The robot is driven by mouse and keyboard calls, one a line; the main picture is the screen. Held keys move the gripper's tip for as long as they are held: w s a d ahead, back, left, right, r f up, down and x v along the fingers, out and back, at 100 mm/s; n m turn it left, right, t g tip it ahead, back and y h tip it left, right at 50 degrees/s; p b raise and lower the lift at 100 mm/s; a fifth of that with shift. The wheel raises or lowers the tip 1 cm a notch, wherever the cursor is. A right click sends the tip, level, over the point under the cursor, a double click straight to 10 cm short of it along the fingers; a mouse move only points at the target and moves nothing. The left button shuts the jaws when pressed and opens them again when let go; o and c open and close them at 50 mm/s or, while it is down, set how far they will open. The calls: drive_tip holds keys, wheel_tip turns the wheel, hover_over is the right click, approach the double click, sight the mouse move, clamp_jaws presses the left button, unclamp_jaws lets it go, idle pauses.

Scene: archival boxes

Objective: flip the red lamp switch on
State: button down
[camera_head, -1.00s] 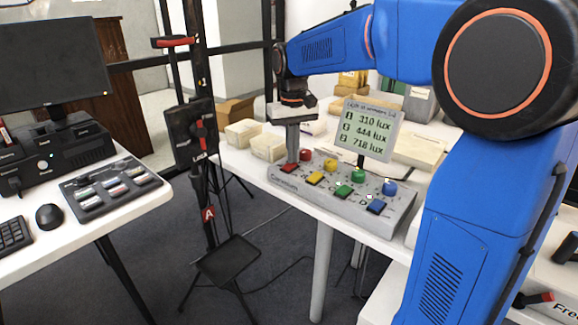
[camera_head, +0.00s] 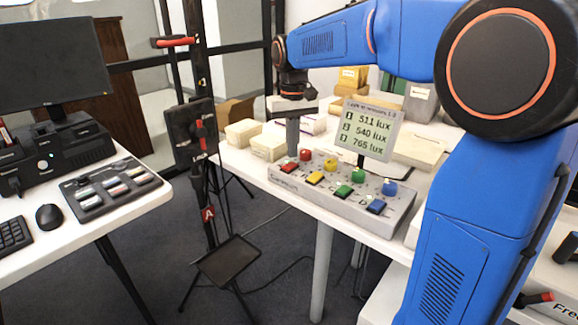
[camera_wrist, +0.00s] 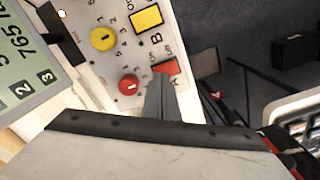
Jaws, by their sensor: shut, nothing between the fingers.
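The red lamp switch (camera_head: 289,168) is a flat red rocker at the left end of the grey control panel (camera_head: 335,213). A round red knob (camera_head: 305,154) sits just behind it. My gripper (camera_head: 292,153) is shut and empty, pointing down just above the red switch. In the wrist view my gripper (camera_wrist: 160,82) partly covers the red switch (camera_wrist: 166,67), with the red knob (camera_wrist: 128,85) beside it. Whether the fingertips touch the switch is hard to tell. The display (camera_head: 369,129) behind the panel reads 511, 540 and 765 lux.
Yellow, green and blue switches and knobs sit to the right along the panel. Pale boxes (camera_head: 268,147) stand on the table behind and left of my gripper. A black stand (camera_head: 190,130) is left of the table, beside another desk with a monitor (camera_head: 50,62).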

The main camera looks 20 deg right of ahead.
sight(294, 164)
wheel_tip(294, 164, up, 5)
drive_tip(key=shift+f, duration=0.15)
idle(0.5)
drive_tip(key=shift+t, duration=0.7)
drive_tip(key=s+d, duration=0.1)
drive_tip(key=s, duration=0.2)
drive_tip(key=s+d, duration=0.1)
drive_tip(key=s, duration=0.2)
drive_tip(key=s+f, duration=0.1)
drive_tip(key=s, duration=0.2)
drive_tip(key=shift+s+d, duration=0.15)
drive_tip(key=shift+d, duration=0.25)
drive_tip(key=s+d+f+t, duration=0.1)
drive_tip(key=s+d+f, duration=0.1)
drive_tip(key=s+f, duration=0.4)
drive_tip(key=s+d+f+t, duration=0.2)
drive_tip(key=s+f, duration=0.5)
drive_tip(key=s, duration=0.8)
drive_tip(key=shift+s+f+m, duration=0.25)
drive_tip(key=shift+s+m, duration=0.1)
drive_tip(key=shift+m, duration=0.05)
drive_tip(key=shift+d, duration=0.1)
